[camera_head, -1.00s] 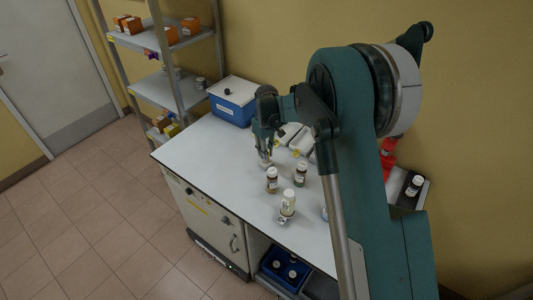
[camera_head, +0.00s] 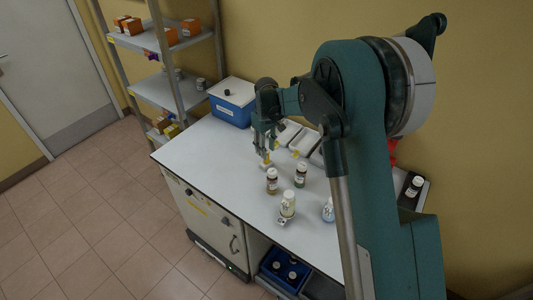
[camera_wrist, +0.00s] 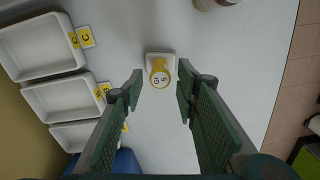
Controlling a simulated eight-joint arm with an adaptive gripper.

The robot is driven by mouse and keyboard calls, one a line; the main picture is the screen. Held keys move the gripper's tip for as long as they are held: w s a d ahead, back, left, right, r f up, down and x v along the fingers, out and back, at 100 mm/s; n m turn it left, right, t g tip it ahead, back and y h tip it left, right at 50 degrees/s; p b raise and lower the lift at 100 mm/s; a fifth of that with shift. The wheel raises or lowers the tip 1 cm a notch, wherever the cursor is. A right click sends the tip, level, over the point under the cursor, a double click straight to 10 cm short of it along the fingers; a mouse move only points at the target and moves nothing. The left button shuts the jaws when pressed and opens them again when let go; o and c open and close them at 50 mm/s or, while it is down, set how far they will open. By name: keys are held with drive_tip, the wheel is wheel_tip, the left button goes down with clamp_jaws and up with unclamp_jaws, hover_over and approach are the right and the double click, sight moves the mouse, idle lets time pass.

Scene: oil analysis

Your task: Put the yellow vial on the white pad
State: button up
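The yellow vial (camera_wrist: 160,75) stands on the small white pad (camera_wrist: 171,57) in the wrist view, its top marked with dark characters. In the head view the vial (camera_head: 266,160) is small and partly hidden below my gripper (camera_head: 264,150). In the wrist view my gripper (camera_wrist: 160,79) is open. Its two green fingers are on either side of the vial, with a gap between each finger and the vial. Nothing is held.
White trays (camera_wrist: 55,47) with yellow letter tags lie beside the pad. Several bottles (camera_head: 288,204) stand on the bench (camera_head: 215,160) toward the front. A blue box (camera_head: 233,100) stands at its back left corner. The bench's left part is clear.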

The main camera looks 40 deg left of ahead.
wheel_tip(320, 180, up, 9)
idle(0.4)
drive_tip(key=shift+f, duration=0.1)
idle(0.4)
drive_tip(key=shift+d, duration=0.1)
idle(0.3)
